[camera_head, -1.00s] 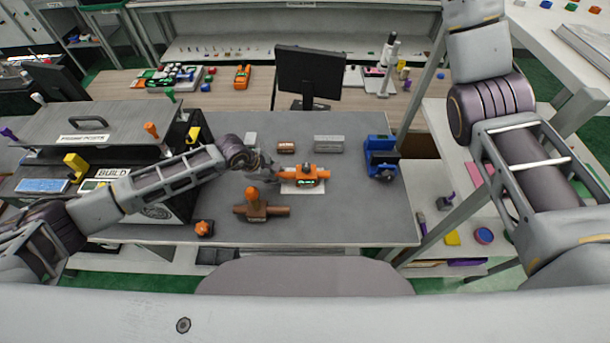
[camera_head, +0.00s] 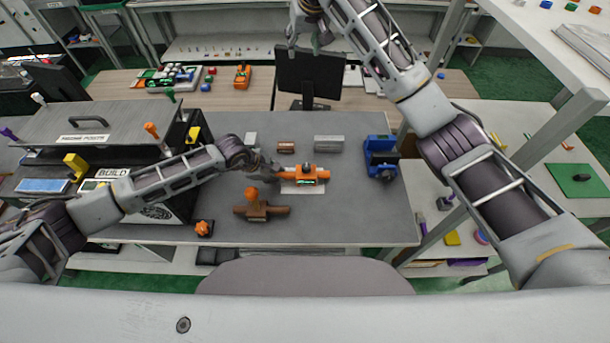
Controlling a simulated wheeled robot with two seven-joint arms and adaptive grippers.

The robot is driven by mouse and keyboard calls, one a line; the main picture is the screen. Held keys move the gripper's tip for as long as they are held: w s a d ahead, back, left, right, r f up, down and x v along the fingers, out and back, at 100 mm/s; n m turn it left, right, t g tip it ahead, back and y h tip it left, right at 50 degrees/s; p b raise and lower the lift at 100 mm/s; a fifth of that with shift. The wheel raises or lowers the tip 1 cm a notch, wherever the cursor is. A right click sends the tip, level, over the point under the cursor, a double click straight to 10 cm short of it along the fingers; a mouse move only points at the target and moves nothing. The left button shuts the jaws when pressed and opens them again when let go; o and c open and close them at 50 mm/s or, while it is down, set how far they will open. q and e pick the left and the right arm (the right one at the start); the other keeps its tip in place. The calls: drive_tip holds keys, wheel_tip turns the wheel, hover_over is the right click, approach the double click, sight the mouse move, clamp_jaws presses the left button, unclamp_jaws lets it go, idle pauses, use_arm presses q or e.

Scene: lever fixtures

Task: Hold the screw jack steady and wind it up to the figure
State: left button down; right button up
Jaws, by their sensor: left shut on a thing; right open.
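The screw jack seems to be the orange fixture (camera_head: 312,175) with a dark top knob and a small lit green display, on a white plate on the grey table; the figure is too small to read. My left gripper (camera_head: 270,167) is shut on its left end. My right gripper (camera_head: 308,38) is open and empty, raised high at the top of the view, in front of the dark monitor and well away from the jack.
A brown fixture with an orange knob (camera_head: 256,210) and a loose orange knob (camera_head: 203,228) lie nearer. A blue device (camera_head: 381,157) stands right. Small blocks, one brown (camera_head: 286,147) and one grey (camera_head: 329,142), lie behind the jack. The monitor (camera_head: 308,72) stands beyond.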

drive_tip(key=s+a+f+n+g, duration=0.1)
drive_tip(key=s+a+f+g, duration=0.1)
drive_tip(key=s+f, duration=0.45)
drive_tip(key=s+a+f+g, duration=0.1)
drive_tip(key=s+a+f, duration=0.15)
drive_tip(key=f, duration=0.65)
drive_tip(key=n+g+h, duration=0.2)
drive_tip(key=g, duration=0.1)
hover_over(307, 166)
drive_tip(key=f, duration=1.1)
drive_tip(key=shift+w+a+f, duration=0.2)
drive_tip(key=shift+a+f, duration=0.05)
drive_tip(key=shift+a, duration=0.15)
drive_tip(key=shift+s+d+f, duration=0.2)
drive_tip(key=shift+d+f, duration=0.1)
drive_tip(key=shift+f, duration=0.15)
drive_tip(key=shift+f, duration=0.15)
drive_tip(key=shift+f, duration=2.4)
